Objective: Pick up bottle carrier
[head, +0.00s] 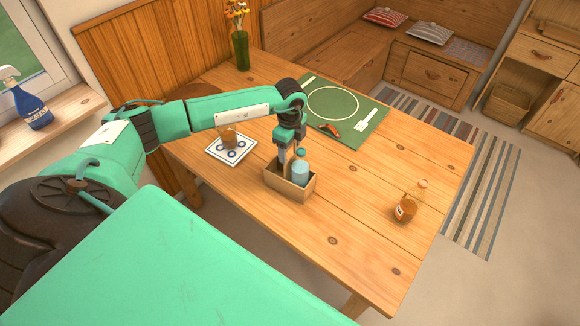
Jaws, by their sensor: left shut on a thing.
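The bottle carrier (285,188) is a small open wooden box on the table, near its front-left part. A light blue bottle (300,173) with a teal cap stands in it at the right. My left gripper (286,158) points down from above into the carrier and is shut on its upright middle part, probably the handle. The fingertips are partly hidden by the bottle and the carrier. I cannot tell whether the carrier is lifted off the table. My right gripper is not in view.
A green vase (241,50) stands at the back. The table's front right is clear.

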